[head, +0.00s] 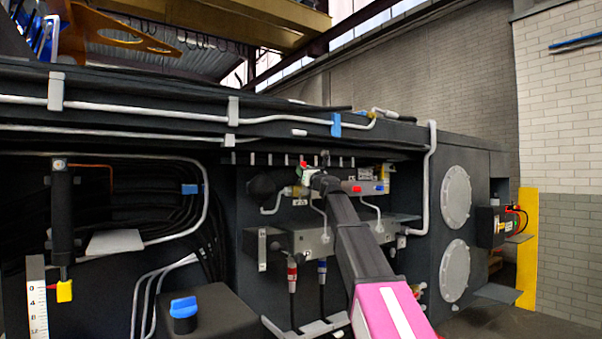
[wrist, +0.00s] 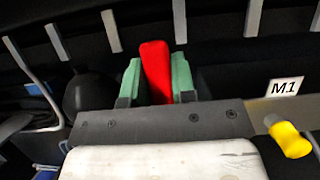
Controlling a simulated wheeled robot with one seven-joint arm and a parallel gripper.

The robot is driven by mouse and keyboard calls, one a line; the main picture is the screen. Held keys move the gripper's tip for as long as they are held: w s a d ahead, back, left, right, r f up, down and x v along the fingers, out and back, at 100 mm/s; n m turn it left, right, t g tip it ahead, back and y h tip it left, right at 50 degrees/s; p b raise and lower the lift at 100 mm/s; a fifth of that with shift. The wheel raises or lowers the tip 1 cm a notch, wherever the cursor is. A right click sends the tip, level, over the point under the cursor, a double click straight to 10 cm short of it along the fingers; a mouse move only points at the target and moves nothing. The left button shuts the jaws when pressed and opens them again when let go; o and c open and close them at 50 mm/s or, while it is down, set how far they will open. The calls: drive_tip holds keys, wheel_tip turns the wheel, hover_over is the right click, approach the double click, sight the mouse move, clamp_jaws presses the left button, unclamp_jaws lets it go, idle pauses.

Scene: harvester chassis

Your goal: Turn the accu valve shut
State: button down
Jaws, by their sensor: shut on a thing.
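A red lever handle (wrist: 155,70) stands upright in the wrist view, between the two green pads of my gripper (wrist: 155,80). The pads are close against its left and right sides, so my gripper is shut on it. I take it to be the accu valve's handle; no label on it can be read. Its lower end and the valve body are hidden behind the gripper's dark front plate. In the head view my gripper (head: 313,175) is at the valve block under the chassis top edge, and only a small red bit shows there.
A yellow handle (wrist: 290,141) sits right of the gripper, below an M1 label (wrist: 284,88). In the head view a grey manifold (head: 300,240) with hoses lies below the gripper. A bent grey pipe (head: 426,180) stands to the right. Grey bars line the panel behind.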

drive_tip(key=shift+w+d+m, duration=0.1)
drive_tip(key=shift+d+m, duration=0.1)
drive_tip(key=shift+m, duration=0.3)
drive_tip(key=c, duration=0.9)
unclamp_jaws()
drive_tip(key=shift+c, duration=0.2)
drive_tip(key=shift+f, duration=0.1)
drive_tip(key=v, duration=1)
drive_tip(key=shift+s, duration=0.4)
drive_tip(key=shift+d, duration=0.1)
